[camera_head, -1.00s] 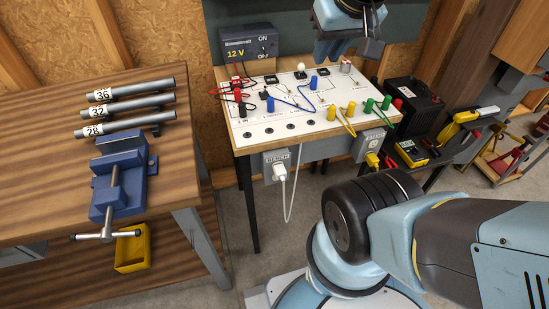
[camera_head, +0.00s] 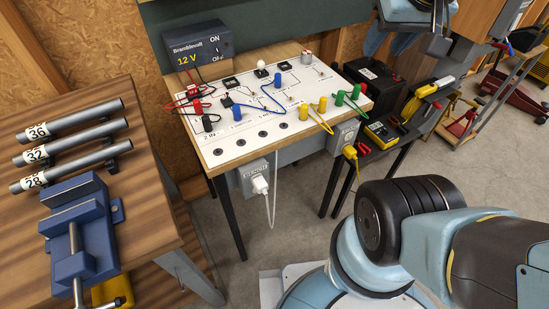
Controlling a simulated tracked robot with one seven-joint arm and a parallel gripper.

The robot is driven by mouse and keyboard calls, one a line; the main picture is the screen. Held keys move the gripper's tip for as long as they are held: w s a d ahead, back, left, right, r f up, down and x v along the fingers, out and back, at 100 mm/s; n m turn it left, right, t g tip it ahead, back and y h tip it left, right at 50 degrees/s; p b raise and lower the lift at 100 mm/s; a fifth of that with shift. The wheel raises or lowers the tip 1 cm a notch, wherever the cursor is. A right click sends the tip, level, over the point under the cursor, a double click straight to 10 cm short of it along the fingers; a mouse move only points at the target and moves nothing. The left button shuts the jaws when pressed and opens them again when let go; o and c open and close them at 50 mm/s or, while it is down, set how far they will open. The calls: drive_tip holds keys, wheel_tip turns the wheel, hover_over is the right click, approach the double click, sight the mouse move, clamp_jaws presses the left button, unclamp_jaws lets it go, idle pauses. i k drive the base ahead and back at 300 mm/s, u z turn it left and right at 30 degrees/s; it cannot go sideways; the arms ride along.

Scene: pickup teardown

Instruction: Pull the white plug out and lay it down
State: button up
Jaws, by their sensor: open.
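The white plug (camera_head: 260,185) sits in the grey outlet box (camera_head: 249,171) on the front of the test bench (camera_head: 212,160), below its board. Its white cord (camera_head: 273,203) hangs beside it in a loop. My gripper (camera_head: 389,42) is at the top right, above the back right of the bench and well away from the plug.
A second outlet box (camera_head: 342,136) with a yellow plug (camera_head: 350,152) is to the right. Coloured jacks and leads cover the board. A wooden workbench (camera_head: 158,205) with a blue vise (camera_head: 80,235) stands left. Open floor lies below the white plug.

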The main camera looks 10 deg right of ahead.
sight(261, 185)
drive_tip(key=z, duration=0.9)
drive_tip(key=k, duration=2.6)
drive_tip(key=u, duration=1)
drive_tip(key=i, duration=1.05)
